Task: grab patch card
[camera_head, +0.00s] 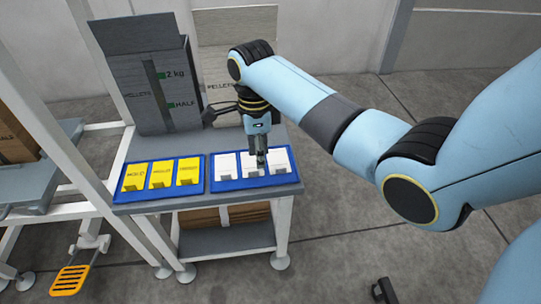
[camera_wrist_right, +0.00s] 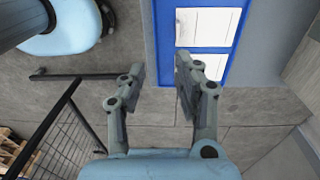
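Three white cards stand in a blue tray (camera_head: 228,182) on the grey table; the middle white card (camera_head: 250,170) is partly behind my right gripper (camera_head: 261,158). Three yellow cards (camera_head: 161,174) stand in a second blue tray to the left. I cannot read which card is the patch card. In the right wrist view my right gripper (camera_wrist_right: 160,64) is open, with nothing between its fingers. A white card (camera_wrist_right: 208,27) in its blue tray (camera_wrist_right: 164,40) shows beyond the fingers, and another white card (camera_wrist_right: 214,67) is partly behind the right finger. My left gripper is not in view.
A tall grey open bin (camera_head: 153,88) labelled PELLETS stands at the back of the grey table (camera_head: 210,199), with a second pale bin (camera_head: 240,28) beside it.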

